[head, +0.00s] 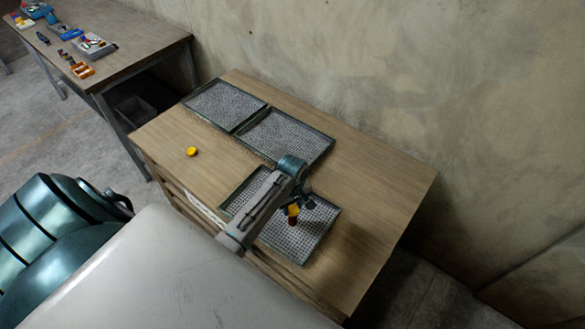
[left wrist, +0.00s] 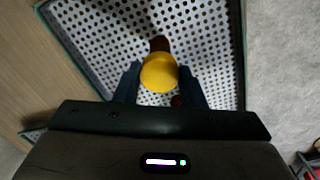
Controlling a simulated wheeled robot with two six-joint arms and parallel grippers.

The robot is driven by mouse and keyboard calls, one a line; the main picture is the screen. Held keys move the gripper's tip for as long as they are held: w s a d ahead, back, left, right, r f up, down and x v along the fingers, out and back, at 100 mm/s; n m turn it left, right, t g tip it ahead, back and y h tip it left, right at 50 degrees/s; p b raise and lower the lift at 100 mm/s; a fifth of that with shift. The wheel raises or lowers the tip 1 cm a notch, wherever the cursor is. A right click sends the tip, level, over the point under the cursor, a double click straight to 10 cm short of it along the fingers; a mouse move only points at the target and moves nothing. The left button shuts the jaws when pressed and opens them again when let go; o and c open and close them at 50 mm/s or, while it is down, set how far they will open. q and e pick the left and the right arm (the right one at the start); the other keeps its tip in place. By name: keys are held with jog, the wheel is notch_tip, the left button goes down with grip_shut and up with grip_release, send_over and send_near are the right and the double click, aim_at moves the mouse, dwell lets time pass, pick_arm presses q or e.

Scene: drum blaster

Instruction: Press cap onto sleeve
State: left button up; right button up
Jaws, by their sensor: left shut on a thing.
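My left gripper (head: 300,203) is over the near perforated tray and is shut on a yellow round cap (head: 293,209). In the left wrist view the cap (left wrist: 159,73) sits between the two blue fingers of the gripper (left wrist: 159,82). A dark red-brown sleeve (head: 292,221) shows just below the cap in the head view. A dark red-brown part, likely the sleeve (left wrist: 159,44), shows just beyond the cap in the left wrist view. I cannot tell whether cap and sleeve touch. My right gripper is out of view.
The near tray (head: 325,214) has a raised dark rim. Two more perforated trays (head: 225,104) (head: 285,137) lie behind it. Another yellow cap (head: 192,151) lies on the bare wood of the table (head: 388,190). A second table (head: 140,38) with small items stands far left.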

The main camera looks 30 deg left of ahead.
pick_arm(q)
jog(key=o, duration=1)
jog(key=shift+o, duration=0.5)
jog(key=o, duration=0.4)
jog(key=shift+r, duration=2.5)
jog(key=shift+s, duration=0.1)
